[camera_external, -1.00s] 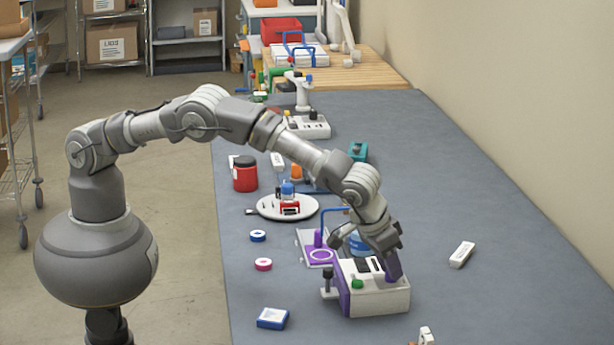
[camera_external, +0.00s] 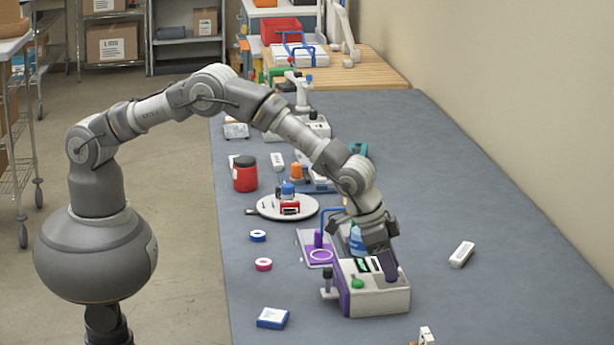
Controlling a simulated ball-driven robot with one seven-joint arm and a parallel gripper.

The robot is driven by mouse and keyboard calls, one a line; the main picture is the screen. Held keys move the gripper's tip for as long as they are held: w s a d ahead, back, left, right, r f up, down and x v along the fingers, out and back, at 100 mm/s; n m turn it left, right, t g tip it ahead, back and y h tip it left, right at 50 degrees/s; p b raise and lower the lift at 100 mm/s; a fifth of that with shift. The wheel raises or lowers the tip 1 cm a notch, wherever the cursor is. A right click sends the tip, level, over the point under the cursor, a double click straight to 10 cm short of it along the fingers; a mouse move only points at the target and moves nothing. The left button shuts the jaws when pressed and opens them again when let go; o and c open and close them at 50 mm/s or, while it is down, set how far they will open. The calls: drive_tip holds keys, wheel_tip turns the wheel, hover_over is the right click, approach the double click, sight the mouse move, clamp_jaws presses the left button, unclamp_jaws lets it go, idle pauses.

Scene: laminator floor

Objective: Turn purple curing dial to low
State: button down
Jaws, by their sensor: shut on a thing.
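The laminator (camera_external: 378,301), a white box with a purple left side, stands near the front of the grey table. A green knob (camera_external: 357,283) and small display windows (camera_external: 363,265) show on it. A dark purple piece, seemingly the curing dial (camera_external: 389,266), stands at its back right. My gripper (camera_external: 384,252) reaches down from above and is shut on this dial. The fingers largely cover the dial, so its marking and exact setting cannot be read.
A purple tray-like part (camera_external: 318,248) with a ring adjoins the laminator's left. A blue-and-white box (camera_external: 272,318), pink roll (camera_external: 263,264), blue roll (camera_external: 258,236) and white plate (camera_external: 270,208) lie left. A white block (camera_external: 461,254) lies right, with clear table around it.

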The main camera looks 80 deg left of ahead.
idle(0.3)
drive_tip(key=c, duration=0.9)
unclamp_jaws()
drive_tip(key=p+v, duration=0.2)
drive_tip(key=v, duration=0.5)
drive_tip(key=shift+s+r, duration=0.15)
drive_tip(key=shift+r, duration=0.2)
drive_tip(key=shift+r, duration=0.1)
